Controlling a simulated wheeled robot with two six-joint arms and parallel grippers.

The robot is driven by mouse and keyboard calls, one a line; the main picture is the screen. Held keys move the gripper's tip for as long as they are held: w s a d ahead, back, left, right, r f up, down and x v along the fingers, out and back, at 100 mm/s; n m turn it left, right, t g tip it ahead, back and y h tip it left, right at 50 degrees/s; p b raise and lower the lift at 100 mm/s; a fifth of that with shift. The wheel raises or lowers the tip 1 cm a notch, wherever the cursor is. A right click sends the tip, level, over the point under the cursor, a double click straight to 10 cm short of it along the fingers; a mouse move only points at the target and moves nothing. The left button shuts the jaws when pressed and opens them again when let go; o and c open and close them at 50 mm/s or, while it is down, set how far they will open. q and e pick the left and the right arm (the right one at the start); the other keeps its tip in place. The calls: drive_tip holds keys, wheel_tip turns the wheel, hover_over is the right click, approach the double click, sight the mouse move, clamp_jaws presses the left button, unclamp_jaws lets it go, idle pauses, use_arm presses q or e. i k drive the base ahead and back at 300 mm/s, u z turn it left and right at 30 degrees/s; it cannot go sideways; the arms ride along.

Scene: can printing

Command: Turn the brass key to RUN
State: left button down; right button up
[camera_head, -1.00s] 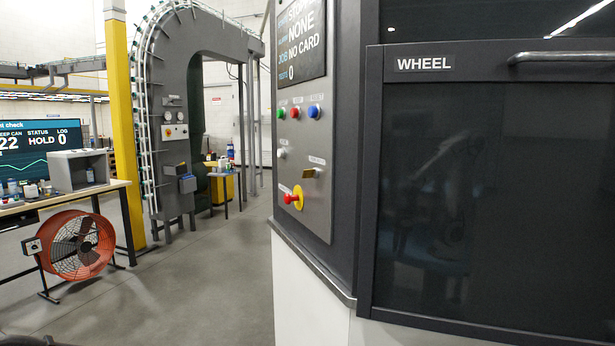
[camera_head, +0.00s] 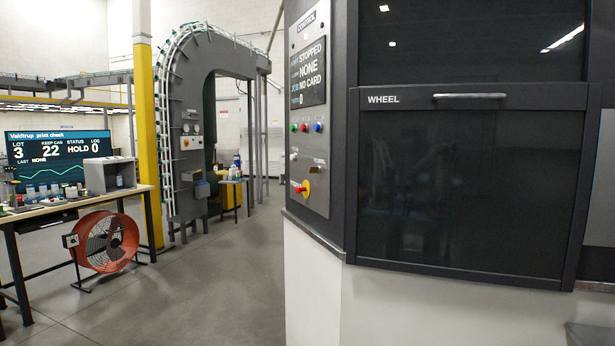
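The control panel (camera_head: 310,180) is on the angled left face of the dark machine. Below the screen are green (camera_head: 293,127), red (camera_head: 304,127) and blue (camera_head: 318,126) buttons. A small pale knob (camera_head: 293,156) is lower left. A small brass-coloured piece (camera_head: 308,158) beside it may be the key; its position is too small to read. A red and yellow stop button (camera_head: 303,188) is below. Neither of my grippers is in view.
The WHEEL door (camera_head: 465,190) with its bar handle is shut. A red fan (camera_head: 107,242) stands by the workbench (camera_head: 75,205) on the left, near a yellow post (camera_head: 148,130). A grey conveyor arch (camera_head: 185,110) is behind. The floor (camera_head: 215,290) left of the machine is clear.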

sight(317, 170)
drive_tip(key=u, duration=0.7)
drive_tip(key=i, duration=0.3)
drive_tip(key=u, duration=0.7)
drive_tip(key=i, duration=1.25)
drive_tip(key=z, duration=0.9)
drive_tip(key=i, duration=0.5)
drive_tip(key=z, duration=0.55)
